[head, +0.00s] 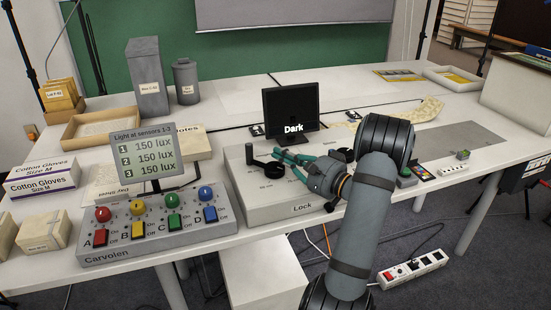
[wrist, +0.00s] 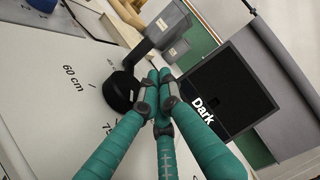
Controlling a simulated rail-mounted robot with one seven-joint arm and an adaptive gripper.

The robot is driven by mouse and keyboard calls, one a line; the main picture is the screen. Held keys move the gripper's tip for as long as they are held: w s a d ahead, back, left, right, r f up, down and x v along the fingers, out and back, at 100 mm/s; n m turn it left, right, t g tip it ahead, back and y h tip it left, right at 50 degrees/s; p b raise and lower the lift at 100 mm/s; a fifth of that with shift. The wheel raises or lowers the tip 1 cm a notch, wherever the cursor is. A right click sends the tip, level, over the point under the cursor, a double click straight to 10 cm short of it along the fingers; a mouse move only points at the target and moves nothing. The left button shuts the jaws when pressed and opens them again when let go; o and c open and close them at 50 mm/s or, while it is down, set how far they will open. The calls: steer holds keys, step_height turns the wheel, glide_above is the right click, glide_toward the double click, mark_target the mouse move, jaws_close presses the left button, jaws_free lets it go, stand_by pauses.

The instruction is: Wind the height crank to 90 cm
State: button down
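The black height crank (head: 264,165) sits on top of the light grey box marked "Lock" (head: 303,208). Its upright knob stands at the left, with a short arm running right to the hub. In the wrist view, the crank's round black part (wrist: 121,92) is just left of my fingertips. A "60 cm" mark and part of a "75" mark show on the box top. My gripper (head: 280,155) has teal fingers above the box by the crank. Its fingertips (wrist: 159,76) are drawn together, with nothing visible between them. Whether they touch the crank is unclear.
A black screen reading "Dark" (head: 291,112) stands behind the crank. A switch panel (head: 158,226) with coloured knobs and a lux display (head: 146,157) are at the left. Grey containers (head: 148,80) stand further back. A power strip (head: 412,268) lies on the floor.

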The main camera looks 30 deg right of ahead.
steer(key=p+x, duration=0.1)
steer(key=x, duration=0.6)
steer(key=shift+w+a, duration=0.25)
steer(key=shift+w, duration=0.1)
